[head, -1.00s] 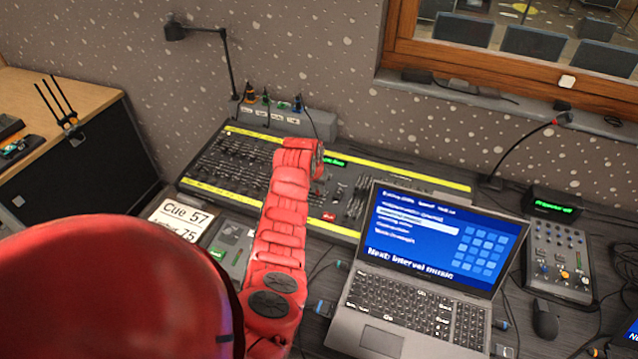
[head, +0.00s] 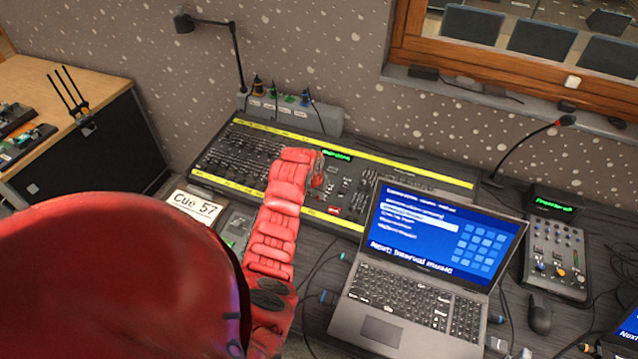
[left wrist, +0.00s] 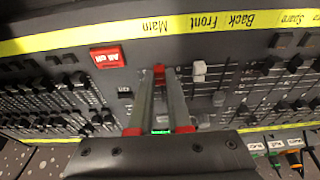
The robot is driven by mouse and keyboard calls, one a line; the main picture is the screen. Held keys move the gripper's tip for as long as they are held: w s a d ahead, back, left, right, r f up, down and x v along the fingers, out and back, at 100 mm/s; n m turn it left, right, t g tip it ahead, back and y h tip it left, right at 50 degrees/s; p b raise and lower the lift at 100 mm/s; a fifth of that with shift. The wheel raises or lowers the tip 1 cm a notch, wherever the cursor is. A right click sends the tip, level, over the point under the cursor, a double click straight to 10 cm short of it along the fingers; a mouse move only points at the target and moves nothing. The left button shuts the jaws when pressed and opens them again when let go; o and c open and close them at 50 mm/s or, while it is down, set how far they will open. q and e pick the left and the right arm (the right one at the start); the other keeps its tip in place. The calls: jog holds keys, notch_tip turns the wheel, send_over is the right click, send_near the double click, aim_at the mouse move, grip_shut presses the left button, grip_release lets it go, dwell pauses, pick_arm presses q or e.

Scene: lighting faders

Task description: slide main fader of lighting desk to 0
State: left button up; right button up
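The lighting desk (head: 350,159) is a dark board with yellow strips. In the left wrist view the desk (left wrist: 110,29) appears upside down. The main fader (left wrist: 159,70) has a red cap, in line with the "Main" label and close to that label's yellow strip. My left gripper (left wrist: 159,78) points down at the desk, its two fingers a little apart with the red cap between their tips. I cannot tell whether they press on it. In the head view my left gripper (head: 318,172) is partly hidden by my red arm, and the cap is not clear. My right gripper is not in view.
A white fader cap (left wrist: 199,70) stands close beside the fingers, under "Front". A red button (left wrist: 107,57) is on the other side. An open laptop (head: 440,225) stands in front of the desk. A lamp (head: 213,24) and cables are behind.

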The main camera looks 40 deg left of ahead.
pick_arm(q)
jog(key=shift+o, duration=1)
jog(key=shift+r, duration=0.1)
jog(key=shift+r+p, duration=0.55)
jog(key=shift+r, duration=0.6)
jog(key=shift+r, duration=0.15)
